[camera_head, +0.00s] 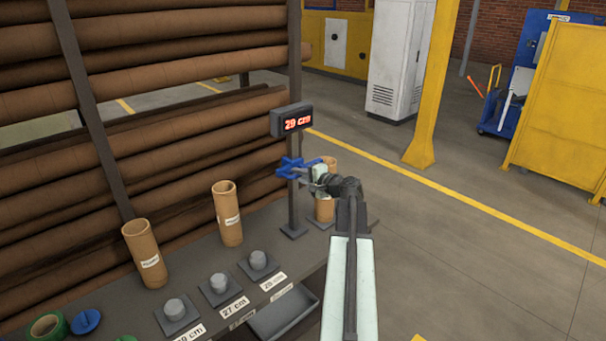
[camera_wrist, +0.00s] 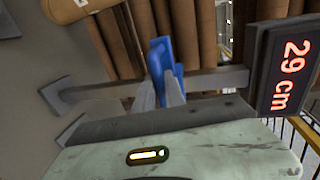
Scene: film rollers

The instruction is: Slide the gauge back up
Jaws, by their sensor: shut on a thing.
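The blue gauge slider (camera_head: 291,164) sits on a grey upright post (camera_head: 293,210), partway up and below the dark display (camera_head: 291,120) that reads 29 cm in red. My gripper (camera_head: 305,170) is shut on the blue slider from the right. In the wrist view the fingers (camera_wrist: 159,92) close on the blue piece (camera_wrist: 160,55), and the post (camera_wrist: 205,81) runs sideways behind them. The display (camera_wrist: 290,75) shows at the right there. A cardboard tube (camera_head: 326,205) stands by the post, partly hidden by my gripper and arm.
Two labelled tubes (camera_head: 145,255) (camera_head: 228,215) stand along the grey bench (camera_head: 195,268). Several grey knobs on plates (camera_head: 219,285) have centimetre labels. A dark tray (camera_head: 285,312) lies at the front edge. Stacked brown rolls (camera_head: 180,100) line the rack behind.

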